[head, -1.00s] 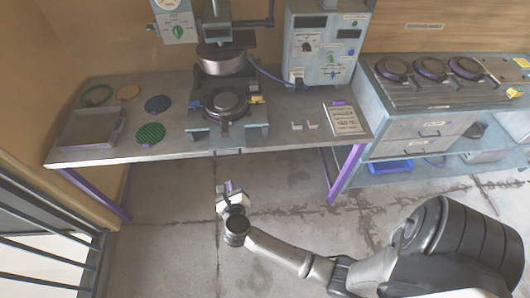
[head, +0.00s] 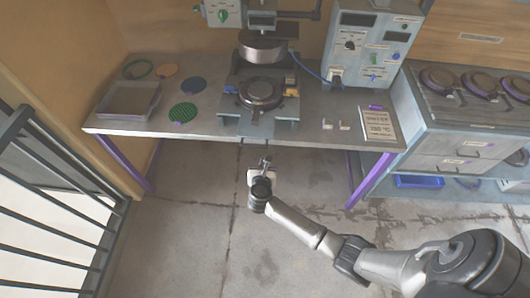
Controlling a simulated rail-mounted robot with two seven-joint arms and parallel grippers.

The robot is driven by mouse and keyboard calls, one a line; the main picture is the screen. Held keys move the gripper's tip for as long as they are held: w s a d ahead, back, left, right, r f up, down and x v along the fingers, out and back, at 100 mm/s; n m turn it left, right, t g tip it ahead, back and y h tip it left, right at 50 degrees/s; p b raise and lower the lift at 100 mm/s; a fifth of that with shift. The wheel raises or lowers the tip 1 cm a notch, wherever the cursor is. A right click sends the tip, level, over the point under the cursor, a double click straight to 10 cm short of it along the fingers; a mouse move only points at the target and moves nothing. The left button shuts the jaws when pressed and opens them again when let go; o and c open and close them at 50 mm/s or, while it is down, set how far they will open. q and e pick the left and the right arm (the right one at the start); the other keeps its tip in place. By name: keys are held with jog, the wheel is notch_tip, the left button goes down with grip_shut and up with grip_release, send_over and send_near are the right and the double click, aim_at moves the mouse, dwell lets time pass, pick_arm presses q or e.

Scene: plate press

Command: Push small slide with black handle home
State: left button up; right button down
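The press (head: 262,47) stands at the back of the table, with a round dark plate (head: 260,92) on its grey base. A small grey slide-like piece (head: 256,130) runs from the base to the table's front edge. Thin dark bars (head: 241,143) show at its front end; whether they are the black handle is too small to tell. My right gripper (head: 265,162) is just in front of and below this edge, over the floor. It looks apart from the slide, and its finger opening is unclear. My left gripper is not in view.
On the table are a grey tray (head: 105,116), a green mesh disc (head: 183,112), a blue disc (head: 193,85), small white blocks (head: 344,126) and a printed sheet (head: 379,124). A control box (head: 365,48) stands behind. A railing (head: 60,185) is at left; the floor in front is clear.

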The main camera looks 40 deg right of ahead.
aim_at(265, 148)
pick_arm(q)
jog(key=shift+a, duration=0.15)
pick_arm(e)
jog(key=shift+r+x, duration=0.2)
jog(key=shift+x, duration=0.7)
jog(key=shift+r+x, duration=0.2)
jog(key=shift+x, duration=0.7)
jog(key=shift+r+x, duration=0.15)
jog(key=shift+x, duration=0.75)
jog(key=shift+w+d, duration=0.15)
